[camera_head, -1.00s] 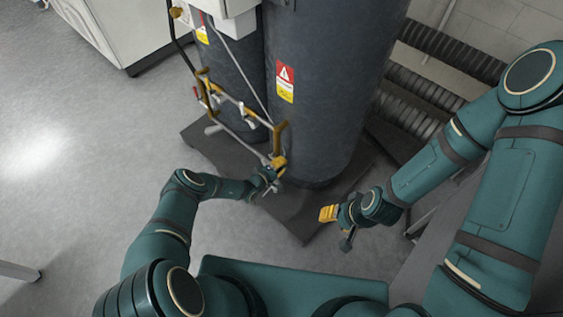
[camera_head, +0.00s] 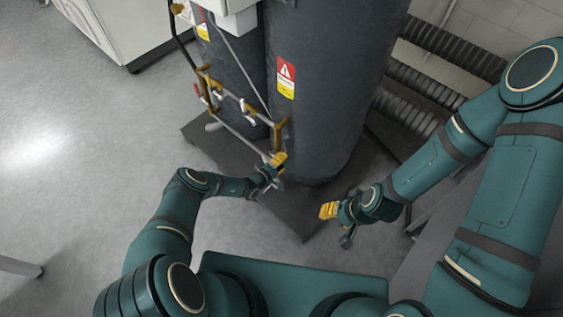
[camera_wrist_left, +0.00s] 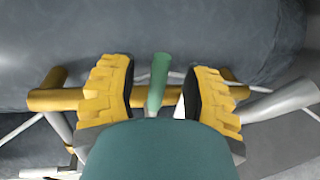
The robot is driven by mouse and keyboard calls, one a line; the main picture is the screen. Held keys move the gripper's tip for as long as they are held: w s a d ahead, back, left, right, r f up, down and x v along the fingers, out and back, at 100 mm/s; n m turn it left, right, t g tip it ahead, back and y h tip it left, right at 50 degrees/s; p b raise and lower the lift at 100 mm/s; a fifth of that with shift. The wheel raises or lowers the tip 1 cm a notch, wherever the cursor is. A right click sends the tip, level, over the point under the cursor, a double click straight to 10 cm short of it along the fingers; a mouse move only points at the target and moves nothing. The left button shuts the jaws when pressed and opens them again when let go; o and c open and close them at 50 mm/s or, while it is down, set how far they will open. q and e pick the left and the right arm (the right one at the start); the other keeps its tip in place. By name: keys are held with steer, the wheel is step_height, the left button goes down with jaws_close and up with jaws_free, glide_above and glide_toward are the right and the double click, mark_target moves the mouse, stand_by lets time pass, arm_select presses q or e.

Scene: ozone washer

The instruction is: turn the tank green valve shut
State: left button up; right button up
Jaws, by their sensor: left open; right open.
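The green valve handle (camera_wrist_left: 157,84) stands between the two yellow fingers of my left gripper (camera_wrist_left: 158,92) in the left wrist view, with a gap on both sides. In the head view my left gripper (camera_head: 277,165) is at the lower end of the pipework on the dark tank (camera_head: 315,120), and it hides the green valve there. The left gripper is open. My right gripper (camera_head: 335,222) is open and empty, apart from the tank at its lower right.
Brass pipework (camera_head: 212,85) with red and white handles runs along the tanks. The tanks stand on a dark base plate (camera_head: 295,215). Corrugated ducts (camera_head: 440,70) lie behind at right. The grey floor (camera_head: 90,130) at left is clear.

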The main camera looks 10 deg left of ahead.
arm_select(q)
steer(key=v, duration=1.2)
stand_by(0.5)
